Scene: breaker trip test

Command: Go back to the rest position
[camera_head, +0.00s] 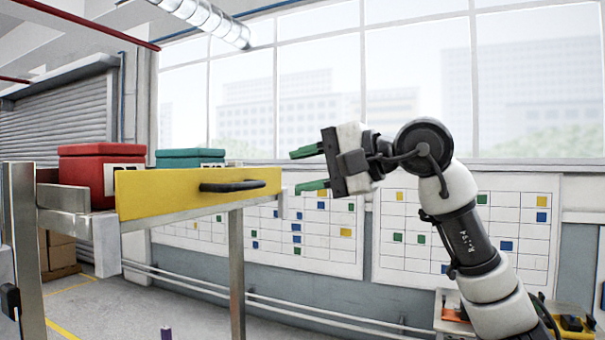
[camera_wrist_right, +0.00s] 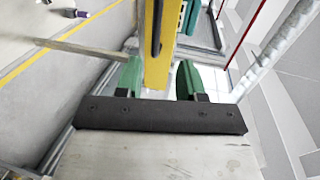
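My right gripper (camera_head: 308,168) is raised in the middle of the head view, with its green fingers pointing left. The fingers are apart and nothing is held between them. In the right wrist view the same open gripper (camera_wrist_right: 159,80) shows the yellow drawer front beyond and between its fingers. The yellow drawer front (camera_head: 150,192) has a dark handle (camera_head: 243,186) and stands to the left of the gripper, apart from it in the head view. My left gripper is not in view.
A red box (camera_head: 80,175) and a teal box (camera_head: 190,158) sit behind the drawer front. A metal post (camera_head: 24,250) stands at far left. Wall charts (camera_head: 470,235) hang under the windows. A bench with small items (camera_head: 570,323) is at lower right. Floor shows at lower left.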

